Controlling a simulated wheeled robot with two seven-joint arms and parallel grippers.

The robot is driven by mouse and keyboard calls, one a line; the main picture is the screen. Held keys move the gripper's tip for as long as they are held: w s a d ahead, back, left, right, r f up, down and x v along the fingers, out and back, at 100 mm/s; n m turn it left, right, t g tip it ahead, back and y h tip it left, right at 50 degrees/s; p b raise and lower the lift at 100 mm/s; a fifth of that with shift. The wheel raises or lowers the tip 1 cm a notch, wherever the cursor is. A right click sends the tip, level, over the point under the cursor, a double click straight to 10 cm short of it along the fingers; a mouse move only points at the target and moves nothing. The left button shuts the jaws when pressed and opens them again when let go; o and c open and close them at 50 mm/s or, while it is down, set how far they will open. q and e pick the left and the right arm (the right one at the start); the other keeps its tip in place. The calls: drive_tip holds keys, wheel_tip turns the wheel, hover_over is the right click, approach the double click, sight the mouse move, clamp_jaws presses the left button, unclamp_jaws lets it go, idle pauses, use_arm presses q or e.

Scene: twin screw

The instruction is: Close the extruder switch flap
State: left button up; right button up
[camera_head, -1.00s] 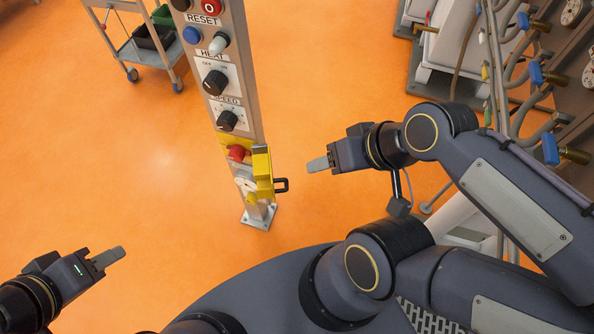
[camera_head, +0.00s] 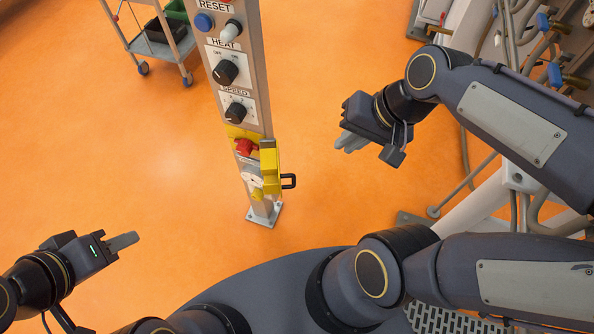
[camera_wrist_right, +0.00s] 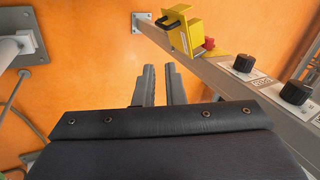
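The yellow extruder switch flap (camera_head: 270,168) stands swung open at the right side of the lower control post, its black handle (camera_head: 288,181) pointing right. The uncovered red switch (camera_head: 245,147) and a white round part (camera_head: 252,180) show beside it. The right wrist view also shows the flap (camera_wrist_right: 186,37), handle (camera_wrist_right: 171,20) and red switch (camera_wrist_right: 208,43). My right gripper (camera_head: 350,142) is to the right of the flap, empty and apart from it. Its fingers (camera_wrist_right: 160,72) show a narrow gap. My left gripper (camera_head: 124,241) is far left of the post; its finger gap is hidden.
The control post (camera_head: 232,60) carries knobs and buttons above the flap and ends in a floor plate (camera_head: 265,214). A cart (camera_head: 165,40) stands at the back left. Pipes and hoses (camera_head: 520,190) fill the right side. The orange floor around the post is clear.

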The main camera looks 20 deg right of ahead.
drive_tip(key=w+f+m+g+b, duration=0.1)
drive_tip(key=w+f+m, duration=0.1)
drive_tip(key=w+f, duration=0.1)
drive_tip(key=w+d+f+m+g+b, duration=0.1)
drive_tip(key=w+f+m+g, duration=0.1)
drive_tip(key=w+f+m, duration=0.1)
drive_tip(key=w+f+m+g+b, duration=0.1)
drive_tip(key=w+f+m, duration=0.2)
drive_tip(key=w+f, duration=0.1)
drive_tip(key=shift+d+g, duration=0.3)
drive_tip(key=shift+d, duration=0.05)
clamp_jaws()
drive_tip(key=s+a+f+b, duration=0.1)
drive_tip(key=s+a+f, duration=0.1)
drive_tip(key=a+f, duration=0.5)
drive_tip(key=shift+x, duration=1.15)
drive_tip(key=shift+d+f, duration=0.1)
drive_tip(key=shift+d, duration=0.1)
drive_tip(key=shift+a, duration=0.15)
